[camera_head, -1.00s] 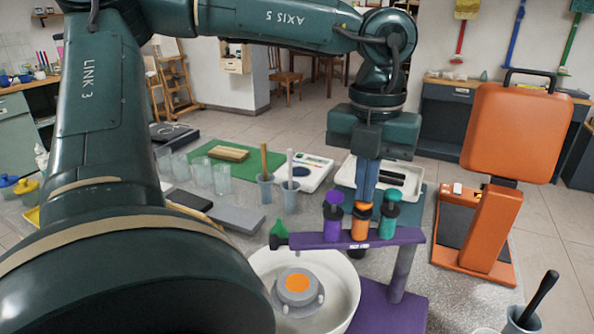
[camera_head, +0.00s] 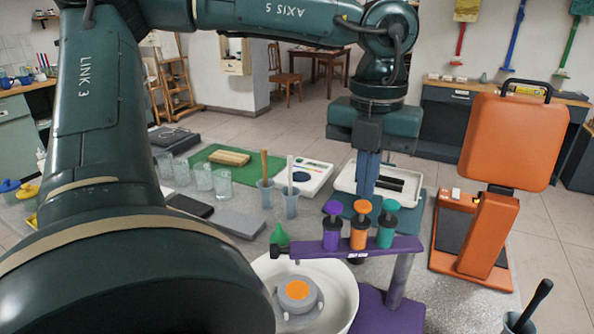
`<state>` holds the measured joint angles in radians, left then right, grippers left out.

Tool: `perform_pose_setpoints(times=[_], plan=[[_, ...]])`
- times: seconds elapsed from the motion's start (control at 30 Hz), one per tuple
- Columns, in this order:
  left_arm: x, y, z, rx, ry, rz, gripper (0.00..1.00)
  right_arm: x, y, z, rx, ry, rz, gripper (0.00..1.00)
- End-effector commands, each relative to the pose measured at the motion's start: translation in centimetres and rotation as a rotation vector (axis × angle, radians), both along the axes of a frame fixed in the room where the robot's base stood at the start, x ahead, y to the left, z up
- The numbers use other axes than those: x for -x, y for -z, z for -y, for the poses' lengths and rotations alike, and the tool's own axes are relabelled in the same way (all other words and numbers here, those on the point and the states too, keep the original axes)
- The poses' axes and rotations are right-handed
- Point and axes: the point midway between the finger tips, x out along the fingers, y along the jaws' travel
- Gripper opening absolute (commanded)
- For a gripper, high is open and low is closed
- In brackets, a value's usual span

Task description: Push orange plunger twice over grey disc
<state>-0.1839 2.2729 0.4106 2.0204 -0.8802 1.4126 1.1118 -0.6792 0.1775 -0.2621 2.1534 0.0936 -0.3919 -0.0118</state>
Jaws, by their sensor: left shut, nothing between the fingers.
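The orange plunger (camera_head: 360,232) stands upright in a purple holder arm (camera_head: 340,248), between a purple plunger (camera_head: 332,232) and a teal plunger (camera_head: 386,232). Its orange cap (camera_head: 362,207) is raised, about level with its neighbours' caps. My left gripper (camera_head: 367,192) points down with its blue fingers shut and empty. Its tips are just above or behind the orange cap; I cannot tell whether they touch. The grey disc (camera_head: 297,304), with an orange centre, sits in a white bowl (camera_head: 346,300) below the holder arm's left end. My right gripper is not in view.
A tall orange press-like device (camera_head: 492,235) stands to the right. Behind are a white tray (camera_head: 347,178), a scale (camera_head: 312,178), a green mat (camera_head: 210,157) and several glasses. A mortar with a dark pestle (camera_head: 535,305) is at front right.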

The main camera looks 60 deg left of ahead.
Motion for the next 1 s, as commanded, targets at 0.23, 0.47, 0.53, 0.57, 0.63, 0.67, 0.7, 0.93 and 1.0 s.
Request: perform_pose_setpoints(times=[0.23, 0.47, 0.53, 0.57, 0.63, 0.67, 0.7, 0.93, 1.0], plan=[[0.0, -1.7, 0.0, 0.000, 0.000, 0.001, 0.00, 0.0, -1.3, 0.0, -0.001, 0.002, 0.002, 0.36], [0.0, -4.1, 0.0, -0.002, 0.000, 0.000, 0.00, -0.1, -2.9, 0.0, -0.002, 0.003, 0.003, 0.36], [0.0, -4.8, 0.0, -0.001, -0.001, 0.000, 0.00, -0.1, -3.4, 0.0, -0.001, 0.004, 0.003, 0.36], [0.0, -5.1, 0.0, 0.000, -0.001, 0.001, 0.00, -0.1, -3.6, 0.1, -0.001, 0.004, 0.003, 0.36], [0.0, -5.7, 0.0, 0.000, -0.001, 0.000, 0.00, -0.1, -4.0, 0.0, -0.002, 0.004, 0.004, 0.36], [0.0, -5.9, 0.0, 0.000, -0.001, 0.000, 0.00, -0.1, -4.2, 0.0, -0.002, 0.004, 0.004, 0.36], [0.0, -6.1, 0.0, 0.000, -0.001, 0.000, 0.00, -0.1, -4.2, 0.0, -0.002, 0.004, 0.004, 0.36], [0.0, -6.0, 0.0, 0.000, 0.000, 0.000, 0.00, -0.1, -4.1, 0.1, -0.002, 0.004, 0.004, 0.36], [0.0, -6.0, 0.0, 0.000, 0.000, 0.000, 0.00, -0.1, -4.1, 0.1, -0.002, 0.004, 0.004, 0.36]])
